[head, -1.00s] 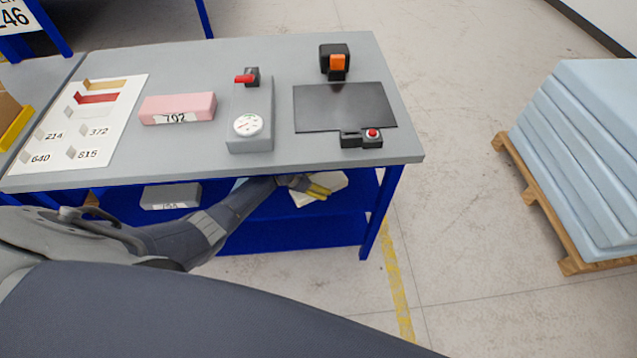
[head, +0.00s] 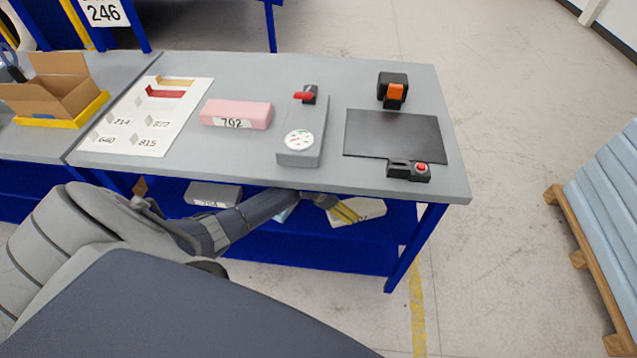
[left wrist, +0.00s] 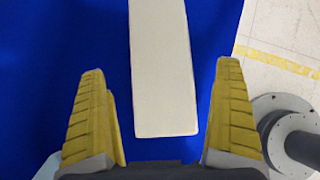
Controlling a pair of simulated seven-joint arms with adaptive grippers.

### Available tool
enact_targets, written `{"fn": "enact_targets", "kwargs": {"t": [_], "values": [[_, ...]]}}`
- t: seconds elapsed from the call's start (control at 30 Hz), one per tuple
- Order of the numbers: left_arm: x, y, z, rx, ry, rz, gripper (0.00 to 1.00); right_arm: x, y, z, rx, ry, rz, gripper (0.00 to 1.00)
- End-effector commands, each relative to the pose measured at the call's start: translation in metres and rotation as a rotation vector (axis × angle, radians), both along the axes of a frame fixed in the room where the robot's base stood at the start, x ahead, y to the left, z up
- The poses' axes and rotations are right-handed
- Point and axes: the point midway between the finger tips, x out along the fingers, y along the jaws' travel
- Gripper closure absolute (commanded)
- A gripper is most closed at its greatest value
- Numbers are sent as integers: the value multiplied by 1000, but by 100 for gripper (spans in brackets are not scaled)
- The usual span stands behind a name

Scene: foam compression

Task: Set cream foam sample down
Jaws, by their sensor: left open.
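The cream foam sample (head: 367,207) lies on the blue lower shelf (head: 300,249) under the table, near its right end. In the left wrist view the cream foam sample (left wrist: 162,75) is a long pale block on the blue surface. My left gripper (head: 344,212) is at the foam's left part in the head view, its yellow fingers showing. In the left wrist view my left gripper (left wrist: 160,68) is open, with one finger on each side of the block and a gap to both. My right gripper is not in view.
A grey block (head: 213,194) lies on the shelf further left. The table edge overhangs the shelf.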

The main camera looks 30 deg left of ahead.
Motion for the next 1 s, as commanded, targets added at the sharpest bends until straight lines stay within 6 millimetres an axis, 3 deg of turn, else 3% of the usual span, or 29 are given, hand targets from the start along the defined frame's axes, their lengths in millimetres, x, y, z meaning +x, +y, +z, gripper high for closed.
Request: {"fn": "enact_targets", "kwargs": {"t": [0.03,0.2,0.5,1.0], "values": [[-12,10,-4,5,7,1,0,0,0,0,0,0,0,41],[-38,32,-4,5,7,1,0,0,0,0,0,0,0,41],[-72,61,-4,2,7,1,0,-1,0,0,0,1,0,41],[-86,72,-3,1,4,1,0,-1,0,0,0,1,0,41]]}}
